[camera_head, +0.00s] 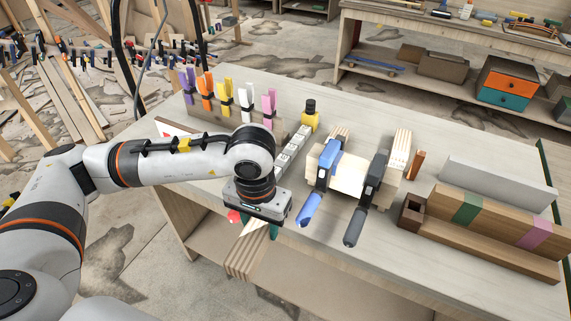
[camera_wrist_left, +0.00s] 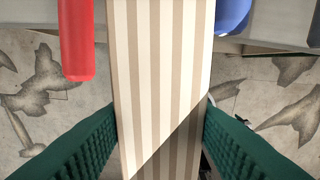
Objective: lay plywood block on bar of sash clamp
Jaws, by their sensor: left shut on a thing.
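My left gripper (camera_head: 258,222) is shut on a plywood block (camera_head: 243,258) with light and dark striped layers. The block hangs below the gripper, past the table's front edge. In the left wrist view the block (camera_wrist_left: 160,75) runs up between the green finger pads (camera_wrist_left: 160,135). Two clamps stand right of the gripper, one with a blue handle (camera_head: 309,208) and one with a dark handle (camera_head: 355,226). A pale piece (camera_head: 346,177) sits between them. A red handle (camera_wrist_left: 76,40) lies left of the block. My right gripper is not in view.
A long wooden form with green and purple bands (camera_head: 490,216) lies at the right. The tabletop (camera_head: 330,88) behind the clamps is clear.

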